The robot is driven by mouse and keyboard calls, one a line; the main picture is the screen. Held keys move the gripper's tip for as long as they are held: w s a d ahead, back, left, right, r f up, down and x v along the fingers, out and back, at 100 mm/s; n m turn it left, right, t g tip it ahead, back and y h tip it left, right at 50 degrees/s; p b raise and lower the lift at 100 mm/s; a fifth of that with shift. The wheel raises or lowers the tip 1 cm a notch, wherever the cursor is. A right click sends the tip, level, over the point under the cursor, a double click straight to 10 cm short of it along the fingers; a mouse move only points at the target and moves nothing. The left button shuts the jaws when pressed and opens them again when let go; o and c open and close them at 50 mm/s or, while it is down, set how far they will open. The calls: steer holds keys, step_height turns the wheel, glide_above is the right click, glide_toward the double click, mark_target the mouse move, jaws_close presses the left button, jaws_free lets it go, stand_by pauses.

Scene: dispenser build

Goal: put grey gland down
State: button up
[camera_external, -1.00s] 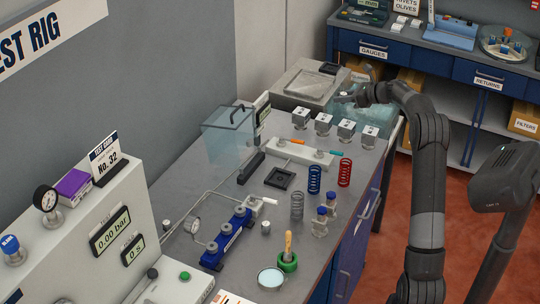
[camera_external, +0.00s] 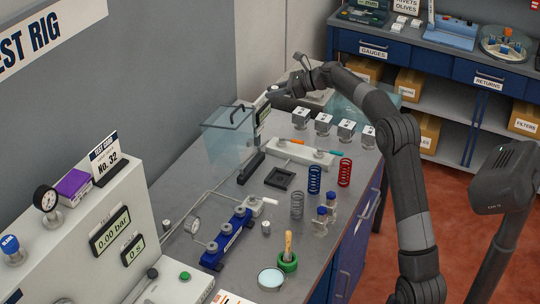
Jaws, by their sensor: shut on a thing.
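My gripper (camera_external: 272,92) is at the far end of the workbench, above the bench top near the clear box and the digital readout. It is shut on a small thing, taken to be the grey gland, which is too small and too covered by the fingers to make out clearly. The grey bench top (camera_external: 228,272) lies below and in front of it. A small grey cylinder (camera_external: 266,227) stands on the bench near the blue manifold, and I cannot tell what it is.
A clear box (camera_external: 226,140) stands near the wall. Several white-grey cubes (camera_external: 323,123) line the far bench. Blue (camera_external: 314,180), red (camera_external: 345,172) and grey springs (camera_external: 297,205) stand mid-bench. A black square tray (camera_external: 280,178) and blue manifold (camera_external: 227,238) lie nearer. Bare bench shows between them.

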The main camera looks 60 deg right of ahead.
steer(key=w+a+n+g+y, duration=0.1)
steer(key=w+a+y, duration=0.1)
steer(key=w+a, duration=0.45)
steer(key=w+a+n+y, duration=0.15)
steer(key=w+a, duration=0.25)
steer(key=a, duration=0.6)
steer(key=n+g+y, duration=0.2)
steer(key=n, duration=0.1)
glide_above(185, 211)
step_height(185, 211, down, 28)
steer(key=shift+w, duration=0.1)
steer(key=shift+f, duration=0.1)
steer(key=o, duration=1)
steer(key=shift+c, duration=0.2)
